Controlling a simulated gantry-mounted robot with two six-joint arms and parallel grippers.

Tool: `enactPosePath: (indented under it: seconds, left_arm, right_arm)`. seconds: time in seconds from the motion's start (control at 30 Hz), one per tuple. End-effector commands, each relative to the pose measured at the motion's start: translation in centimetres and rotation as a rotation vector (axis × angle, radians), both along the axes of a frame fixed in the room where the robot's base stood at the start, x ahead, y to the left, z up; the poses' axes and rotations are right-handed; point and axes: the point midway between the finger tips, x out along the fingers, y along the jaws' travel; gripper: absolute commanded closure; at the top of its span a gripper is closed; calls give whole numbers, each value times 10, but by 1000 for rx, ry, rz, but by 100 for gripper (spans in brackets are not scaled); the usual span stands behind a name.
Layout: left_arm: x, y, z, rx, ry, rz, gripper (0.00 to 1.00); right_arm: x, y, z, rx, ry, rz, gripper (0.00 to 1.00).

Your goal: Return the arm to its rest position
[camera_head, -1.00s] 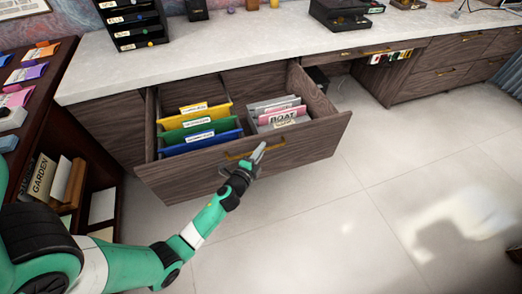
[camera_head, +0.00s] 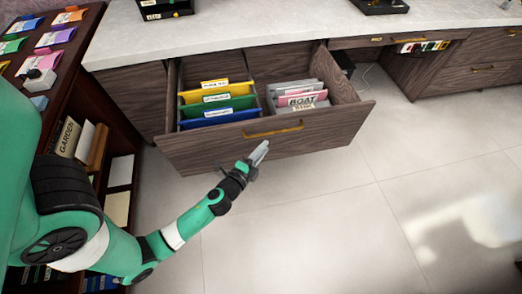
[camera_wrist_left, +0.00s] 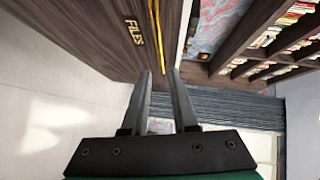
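My left arm is green, white and black and comes in from the left in the head view. My left gripper (camera_head: 260,152) is in front of the open wooden drawer (camera_head: 340,127), below and left of its gold handle (camera_head: 273,130). In the left wrist view, the two grey fingers (camera_wrist_left: 161,75) stand apart with nothing held between them. The drawer front with a "FILES" label (camera_wrist_left: 134,32) shows beyond them, and part of the handle lies behind the finger gap. My right gripper is in neither current view.
The drawer holds yellow, green and blue folders (camera_head: 215,102) and a pink "BOAT" card (camera_head: 302,99). A dark bookshelf (camera_head: 62,100) stands at the left. The pale counter (camera_head: 250,38) runs above. The tiled floor (camera_head: 330,220) at the right is clear.

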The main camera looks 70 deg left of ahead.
Motion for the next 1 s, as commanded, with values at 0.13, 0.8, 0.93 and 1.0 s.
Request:
enactPosePath:
  seconds: [0.13,0.8,0.93,1.0]
  left_arm:
    - [-9,-7,2,1,-1,0,73]
    - [2,-12,23,8,-19,-23,73]
    - [44,-19,88,42,-120,-72,73]
    - [72,-25,141,63,-212,-104,73]
  right_arm:
    - [0,0,-1,0,0,0,50]
    - [0,0,12,0,0,0,50]
    - [0,0,34,0,0,0,50]
    - [0,0,47,0,0,0,50]
